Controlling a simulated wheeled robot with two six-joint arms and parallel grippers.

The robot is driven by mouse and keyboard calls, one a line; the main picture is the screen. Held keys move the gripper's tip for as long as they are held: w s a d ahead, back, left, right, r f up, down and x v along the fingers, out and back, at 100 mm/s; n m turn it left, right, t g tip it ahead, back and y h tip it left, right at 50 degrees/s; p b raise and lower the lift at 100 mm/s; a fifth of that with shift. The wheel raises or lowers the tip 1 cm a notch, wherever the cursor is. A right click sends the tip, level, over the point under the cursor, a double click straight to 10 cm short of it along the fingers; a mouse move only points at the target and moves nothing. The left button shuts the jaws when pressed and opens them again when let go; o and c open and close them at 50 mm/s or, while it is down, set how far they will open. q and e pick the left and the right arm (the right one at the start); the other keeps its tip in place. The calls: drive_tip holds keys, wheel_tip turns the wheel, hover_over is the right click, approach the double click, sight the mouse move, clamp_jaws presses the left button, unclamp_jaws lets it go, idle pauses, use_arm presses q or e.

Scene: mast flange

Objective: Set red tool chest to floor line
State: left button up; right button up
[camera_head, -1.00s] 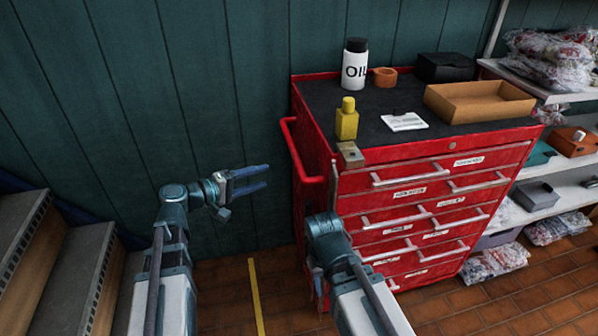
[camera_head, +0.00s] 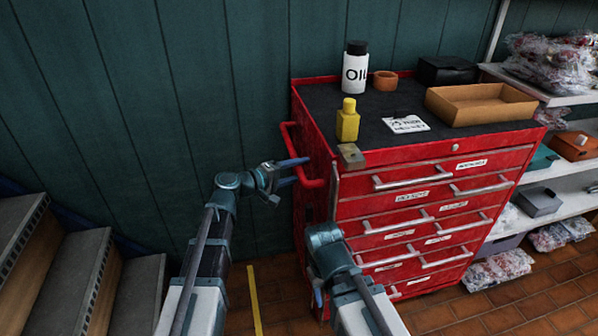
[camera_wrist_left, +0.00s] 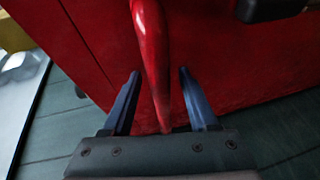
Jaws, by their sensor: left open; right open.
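The red tool chest (camera_head: 430,215) stands on the tiled floor against the green wall, its drawers shut. A red bar handle (camera_head: 291,145) is on its left side. My left gripper (camera_head: 300,171) is open at this handle. In the left wrist view the handle (camera_wrist_left: 153,60) runs between my two blue fingers (camera_wrist_left: 158,75), with gaps visible on both sides. My right gripper (camera_head: 318,288) is low by the chest's front left corner; its fingers are mostly hidden behind its own wrist. The yellow floor line (camera_head: 254,300) lies left of the chest.
On the chest top stand an oil bottle (camera_head: 355,68), a yellow bottle (camera_head: 347,122), a cardboard tray (camera_head: 480,104) and small items. Steps (camera_head: 75,270) are at the left. Shelves with bagged goods (camera_head: 550,65) are at the right.

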use_arm(q)
clamp_jaws()
idle(0.4)
idle(1.1)
